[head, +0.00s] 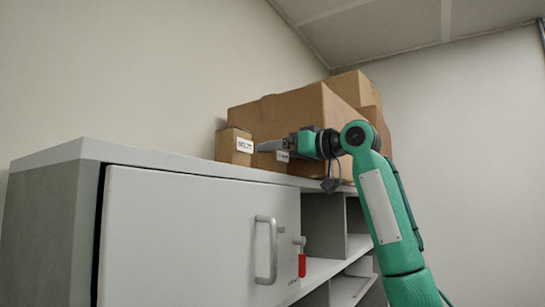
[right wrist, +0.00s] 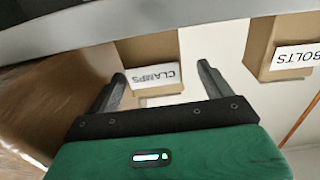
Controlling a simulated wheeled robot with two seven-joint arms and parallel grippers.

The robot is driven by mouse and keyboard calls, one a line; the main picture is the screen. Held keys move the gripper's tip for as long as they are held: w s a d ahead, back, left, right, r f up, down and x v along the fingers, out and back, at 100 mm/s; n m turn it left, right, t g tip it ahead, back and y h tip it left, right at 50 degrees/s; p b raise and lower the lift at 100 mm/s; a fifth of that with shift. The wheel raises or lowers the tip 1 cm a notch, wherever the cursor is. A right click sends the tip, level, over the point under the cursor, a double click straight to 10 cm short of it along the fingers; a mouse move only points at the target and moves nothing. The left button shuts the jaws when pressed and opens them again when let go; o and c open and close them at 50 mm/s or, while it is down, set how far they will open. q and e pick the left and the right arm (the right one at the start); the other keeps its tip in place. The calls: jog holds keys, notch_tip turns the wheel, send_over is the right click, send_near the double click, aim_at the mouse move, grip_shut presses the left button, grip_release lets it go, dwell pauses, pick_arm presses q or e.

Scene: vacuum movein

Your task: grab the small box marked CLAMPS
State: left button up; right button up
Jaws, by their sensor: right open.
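The small cardboard box marked CLAMPS (right wrist: 148,48) shows in the right wrist view, its white label facing my right gripper (right wrist: 160,76). The two fingers are spread apart, with the box's labelled face between and just beyond their tips; I see no grip on it. In the head view, my right gripper (head: 265,145) reaches left above the cabinet top in front of the boxes. My left gripper is not in view.
A small box marked BOLTS (right wrist: 282,45) stands to the right in the wrist view; it is left of my gripper in the head view (head: 234,146). Large cardboard boxes (head: 295,108) stand close behind. The grey cabinet (head: 180,240) has a closed door and open shelves at right.

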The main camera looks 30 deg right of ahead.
jog(key=p+x, duration=0.1)
jog(key=x, duration=0.1)
jog(key=p+x, duration=0.1)
jog(key=x, duration=0.1)
jog(key=shift+w+d+r+p, duration=0.15)
jog(key=shift+d+p, duration=0.1)
jog(key=shift+p, duration=0.15)
jog(key=shift+w+a, duration=0.2)
jog(key=shift+w, duration=0.05)
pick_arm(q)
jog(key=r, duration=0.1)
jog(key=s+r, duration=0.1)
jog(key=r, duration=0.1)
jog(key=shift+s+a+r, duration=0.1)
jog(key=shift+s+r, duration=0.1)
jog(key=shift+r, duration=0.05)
pick_arm(e)
jog(key=shift+s, duration=0.1)
jog(key=shift+s+d, duration=0.1)
jog(key=c, duration=1.2)
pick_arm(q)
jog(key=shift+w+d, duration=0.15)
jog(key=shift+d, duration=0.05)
